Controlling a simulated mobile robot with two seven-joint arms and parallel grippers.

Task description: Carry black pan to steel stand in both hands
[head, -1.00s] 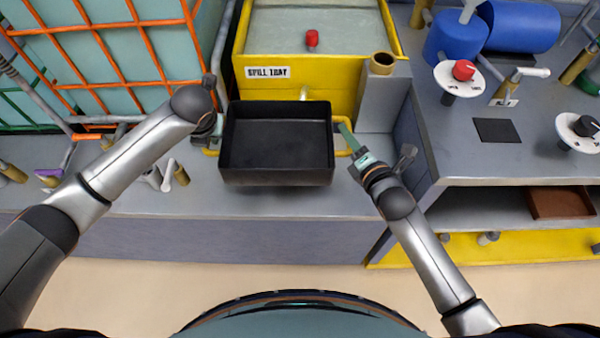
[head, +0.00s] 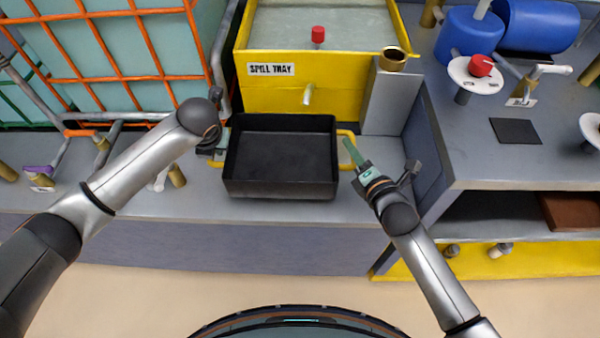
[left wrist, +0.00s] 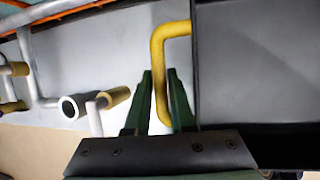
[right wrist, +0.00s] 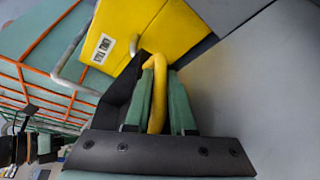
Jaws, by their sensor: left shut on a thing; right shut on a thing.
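The black pan (head: 280,158) is an open rectangular tray, roughly level, with a yellow handle at each end. It looks empty. My left gripper (head: 220,143) is shut on the left handle, which shows between its green fingers in the left wrist view (left wrist: 161,95). My right gripper (head: 351,153) is shut on the right handle, which shows between its fingers in the right wrist view (right wrist: 157,95). The pan is over the grey bench (head: 150,200), in front of the yellow spill tray; its height above the bench is unclear. I cannot tell which grey surface is the steel stand.
The yellow spill tray (head: 340,75) with a tap (head: 308,93) is behind the pan. A grey block (head: 387,108) with a brass ring and a taller grey cabinet (head: 470,160) are close on the right. Pipes and valves (head: 165,177) are on the left.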

